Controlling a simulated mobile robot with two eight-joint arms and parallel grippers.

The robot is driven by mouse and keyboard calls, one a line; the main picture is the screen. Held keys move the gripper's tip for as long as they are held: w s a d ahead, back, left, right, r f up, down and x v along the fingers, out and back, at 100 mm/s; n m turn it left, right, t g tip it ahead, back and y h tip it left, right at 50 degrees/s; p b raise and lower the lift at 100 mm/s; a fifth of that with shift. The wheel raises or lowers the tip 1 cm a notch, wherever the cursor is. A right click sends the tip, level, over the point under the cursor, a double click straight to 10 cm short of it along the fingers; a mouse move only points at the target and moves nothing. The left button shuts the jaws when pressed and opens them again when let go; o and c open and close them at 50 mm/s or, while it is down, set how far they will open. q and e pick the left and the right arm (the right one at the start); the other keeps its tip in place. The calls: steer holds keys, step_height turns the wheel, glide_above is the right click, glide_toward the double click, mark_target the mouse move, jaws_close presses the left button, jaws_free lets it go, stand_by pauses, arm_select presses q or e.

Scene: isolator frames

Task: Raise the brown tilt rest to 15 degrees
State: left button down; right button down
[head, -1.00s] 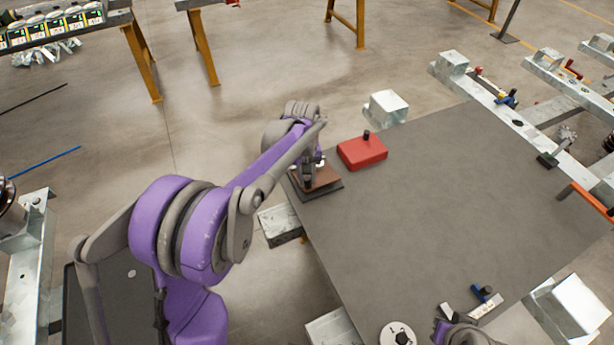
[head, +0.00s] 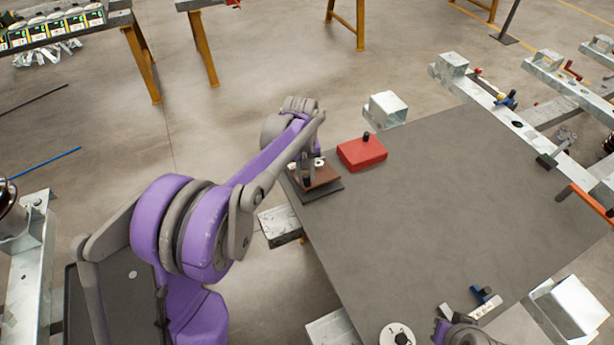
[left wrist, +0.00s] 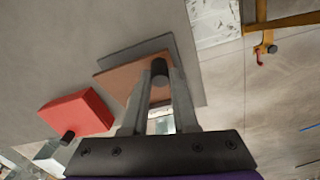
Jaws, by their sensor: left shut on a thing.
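The brown tilt rest (head: 322,177) sits on a dark base plate (head: 325,192) at the far left corner of the grey table. In the left wrist view its brown plate (left wrist: 120,84) lies over the grey base, with a dark round knob (left wrist: 159,72) between my fingers. My left gripper (head: 307,177) reaches down over the rest; in the left wrist view it (left wrist: 158,85) is shut on this knob. The plate looks slightly tilted, but I cannot read its angle.
A red box (head: 362,153) with a black knob stands just right of the rest. A white dial (head: 396,335) and a blue-handled clamp (head: 484,294) are at the near edge. The middle of the grey table (head: 430,215) is clear.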

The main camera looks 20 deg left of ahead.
arm_select(q)
steer(key=c, duration=0.7)
jaws_free()
steer(key=shift+a, duration=0.1)
steer(key=r, duration=1)
steer(key=shift+s+a+r+p, duration=0.2)
steer(key=shift+r+p, duration=0.1)
steer(key=shift+r, duration=0.1)
